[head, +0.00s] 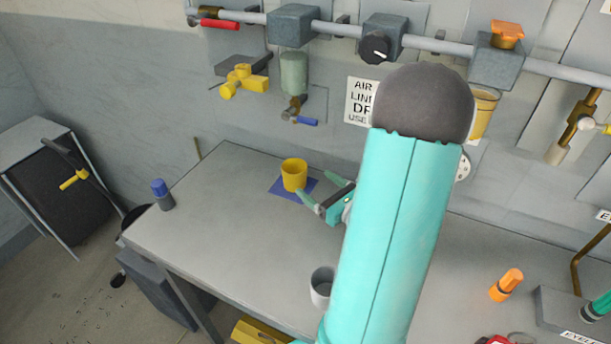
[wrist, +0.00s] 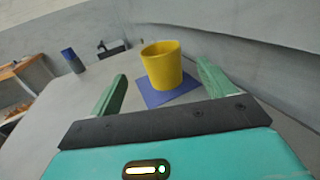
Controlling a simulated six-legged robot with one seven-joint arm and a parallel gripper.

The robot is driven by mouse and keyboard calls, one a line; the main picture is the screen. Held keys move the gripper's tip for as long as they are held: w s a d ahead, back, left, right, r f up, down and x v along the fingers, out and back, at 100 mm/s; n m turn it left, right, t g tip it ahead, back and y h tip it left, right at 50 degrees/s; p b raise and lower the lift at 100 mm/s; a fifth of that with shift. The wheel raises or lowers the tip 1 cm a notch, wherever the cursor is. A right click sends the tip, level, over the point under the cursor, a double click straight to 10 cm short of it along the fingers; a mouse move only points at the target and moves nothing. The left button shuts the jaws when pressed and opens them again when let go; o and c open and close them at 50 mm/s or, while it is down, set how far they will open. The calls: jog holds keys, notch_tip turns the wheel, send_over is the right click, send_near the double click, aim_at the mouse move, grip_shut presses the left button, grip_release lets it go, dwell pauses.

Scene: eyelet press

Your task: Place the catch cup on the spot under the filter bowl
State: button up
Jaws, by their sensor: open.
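The yellow catch cup (head: 293,174) stands upright on a blue square spot (head: 280,187) on the grey bench. The wrist view shows the cup (wrist: 162,66) on the blue square (wrist: 150,97), ahead of and between the fingers. My gripper (head: 324,187) is open, with green fingers apart, and neither finger visibly touches the cup. In the wrist view the gripper (wrist: 160,92) is empty. A greenish cylindrical bowl (head: 293,72) with a blue-handled drain valve (head: 298,115) hangs on the wall pipe above the spot.
A blue-capped bottle (head: 162,194) stands at the bench's left edge. A grey-white cup (head: 321,286) stands near the front edge, and an orange bottle (head: 507,285) at the right. My teal arm hides the middle right of the bench. The bench left of the spot is clear.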

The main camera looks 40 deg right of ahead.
jog(key=shift+s, duration=1)
jog(key=w+a+n+y, duration=0.1)
jog(key=a, duration=0.1)
jog(key=w+a+r+n+y, duration=0.1)
jog(key=a+n+y, duration=0.1)
jog(key=w+a+r+n+g+y, duration=0.1)
jog(key=a, duration=0.1)
jog(key=shift+a+r+y, duration=0.2)
jog(key=shift+y, duration=0.1)
jog(key=s+a+r+n+g+y, duration=0.1)
jog(key=a+r+n+g+y, duration=0.15)
jog(key=a+n+g, duration=0.65)
jog(key=s+a+r+n+g+y, duration=0.15)
jog(key=a+n+y, duration=0.25)
jog(key=a+n, duration=0.6)
jog(key=s+a+r+n+h, duration=0.5)
jog(key=r+n+h, duration=0.3)
jog(key=n, duration=0.5)
jog(key=shift+n+g+h, duration=0.3)
jog(key=shift+g+h, duration=0.15)
jog(key=shift+h, duration=0.6)
jog(key=shift+s+a, duration=0.1)
